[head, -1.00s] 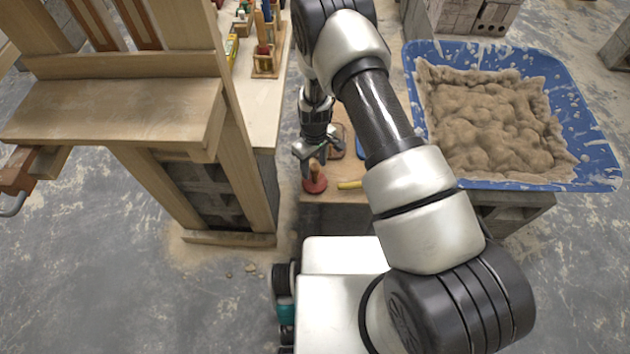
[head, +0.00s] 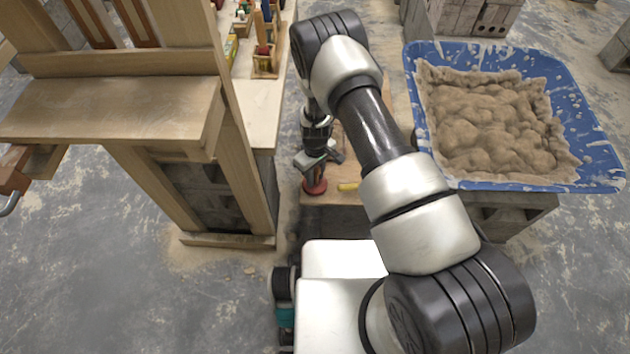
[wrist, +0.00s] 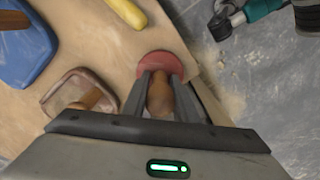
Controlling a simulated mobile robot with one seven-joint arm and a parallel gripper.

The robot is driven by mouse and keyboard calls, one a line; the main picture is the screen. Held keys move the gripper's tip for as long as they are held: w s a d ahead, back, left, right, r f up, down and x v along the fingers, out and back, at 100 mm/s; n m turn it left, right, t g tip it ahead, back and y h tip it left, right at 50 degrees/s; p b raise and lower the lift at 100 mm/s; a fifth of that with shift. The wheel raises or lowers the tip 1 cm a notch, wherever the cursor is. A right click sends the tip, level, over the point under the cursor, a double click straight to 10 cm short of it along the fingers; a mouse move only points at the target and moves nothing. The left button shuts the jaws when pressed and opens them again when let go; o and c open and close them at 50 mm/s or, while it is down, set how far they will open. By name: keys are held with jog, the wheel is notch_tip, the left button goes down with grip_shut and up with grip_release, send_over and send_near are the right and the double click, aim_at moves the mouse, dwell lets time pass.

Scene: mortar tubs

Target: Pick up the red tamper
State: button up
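The red tamper (head: 314,187) stands upright near the front left corner of the low wooden board, its round red base down. In the wrist view its wooden handle (wrist: 160,96) rises between my fingers, and its red base (wrist: 161,64) shows past the fingertips. My gripper (head: 318,163) points down over the tamper, with its fingers spread on either side of the handle. It is open, and no grip on the handle shows. In the head view my gripper hides most of the handle.
A yellow object (head: 348,187) lies right of the tamper. In the wrist view a wooden-handled tool with a rectangular base (wrist: 62,88) and a blue tool (wrist: 22,55) are close by. A wooden workbench (head: 262,112) stands left; a blue mortar tub (head: 590,140) stands right.

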grip_shut()
notch_tip(320, 180, up, 10)
jog(key=shift+r+p, duration=0.1)
jog(key=shift+p, duration=1.05)
